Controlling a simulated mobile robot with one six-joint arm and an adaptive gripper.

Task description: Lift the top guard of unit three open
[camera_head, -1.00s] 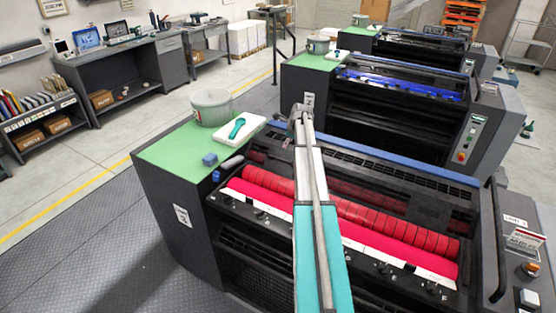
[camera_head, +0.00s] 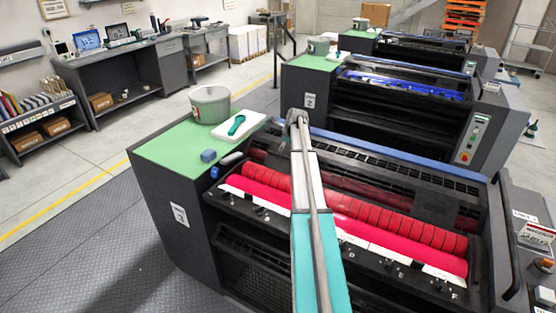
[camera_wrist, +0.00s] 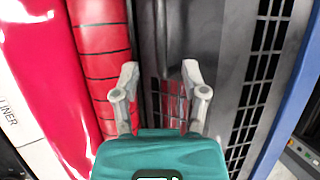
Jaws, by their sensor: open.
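Three ink units stand in a row. The nearest unit (camera_head: 170,180) has red rollers, and its number plate (camera_head: 180,215) is too small for me to read surely. The middle unit (camera_head: 297,90) carries a 2. The far unit (camera_head: 360,46) is small in view. On the nearest unit a dark slatted guard (camera_head: 365,165) lies flat behind the rollers, with a blue strip along its back. In the wrist view my gripper (camera_wrist: 160,82) is open and empty above the nearest unit, between the red roller (camera_wrist: 104,60) and the slatted guard (camera_wrist: 255,75). In the head view my arm hides the gripper.
A control panel (camera_head: 530,235) rises at right. The floor at left is clear.

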